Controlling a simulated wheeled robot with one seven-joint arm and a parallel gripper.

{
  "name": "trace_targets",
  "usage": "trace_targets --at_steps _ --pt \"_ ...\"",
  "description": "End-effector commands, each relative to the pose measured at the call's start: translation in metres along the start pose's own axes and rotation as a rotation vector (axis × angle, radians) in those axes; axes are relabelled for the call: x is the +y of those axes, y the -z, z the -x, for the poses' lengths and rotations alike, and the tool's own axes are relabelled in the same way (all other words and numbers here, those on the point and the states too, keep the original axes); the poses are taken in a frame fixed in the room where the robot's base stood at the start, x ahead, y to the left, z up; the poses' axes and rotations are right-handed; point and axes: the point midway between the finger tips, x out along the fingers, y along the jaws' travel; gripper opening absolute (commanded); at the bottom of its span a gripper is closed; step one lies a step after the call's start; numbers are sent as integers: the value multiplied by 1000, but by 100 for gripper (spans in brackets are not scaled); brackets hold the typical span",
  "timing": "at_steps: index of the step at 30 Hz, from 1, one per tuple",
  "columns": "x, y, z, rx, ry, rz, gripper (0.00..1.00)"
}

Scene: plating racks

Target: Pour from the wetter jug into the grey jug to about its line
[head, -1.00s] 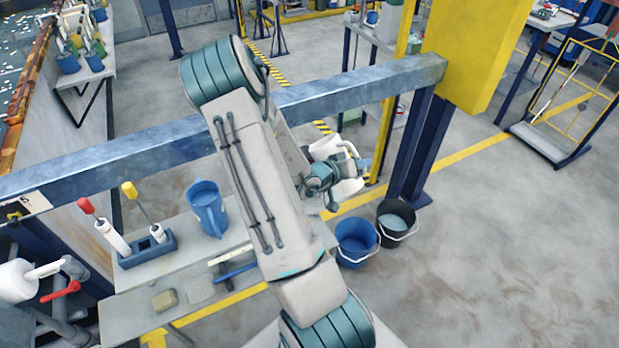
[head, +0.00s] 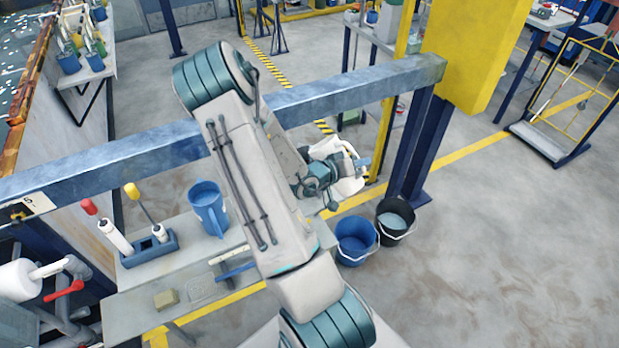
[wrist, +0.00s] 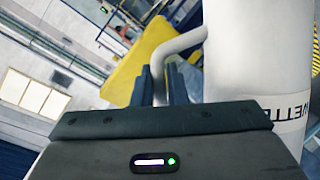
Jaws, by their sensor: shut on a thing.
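My gripper (wrist: 160,90) is shut on the handle of a white jug (wrist: 261,60) in the wrist view. The jug's side carries dark upside-down lettering, partly cut off, that reads "WETTE". In the head view the white jug (head: 349,182) is beyond my forearm, partly hidden by my wrist, and it looks tilted. Its mouth and contents cannot be made out, and no stream of liquid shows. I cannot make out a grey jug in either view; my arm covers part of the bench.
A blue jug (head: 206,210) stands on the bench left of my arm, beside a blue holder (head: 147,250) with handled tools. A blue bucket (head: 356,240) and a black bucket (head: 396,220) stand on the floor. A steel beam (head: 110,158) crosses behind the arm.

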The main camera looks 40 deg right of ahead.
Motion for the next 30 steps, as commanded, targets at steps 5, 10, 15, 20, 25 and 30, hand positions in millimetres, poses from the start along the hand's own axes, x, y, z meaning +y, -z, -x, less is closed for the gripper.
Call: trace_targets --at_steps 5,10,15,20,25,30 --pt "1 1 0 2 -2 -3 0" --pt "1 1 0 2 -2 -3 0" --pt "1 1 0 2 -2 -3 0" --pt "2 3 0 3 -6 8 0" --pt "3 6 2 3 -19 39 0" --pt "3 8 2 3 -30 63 0"
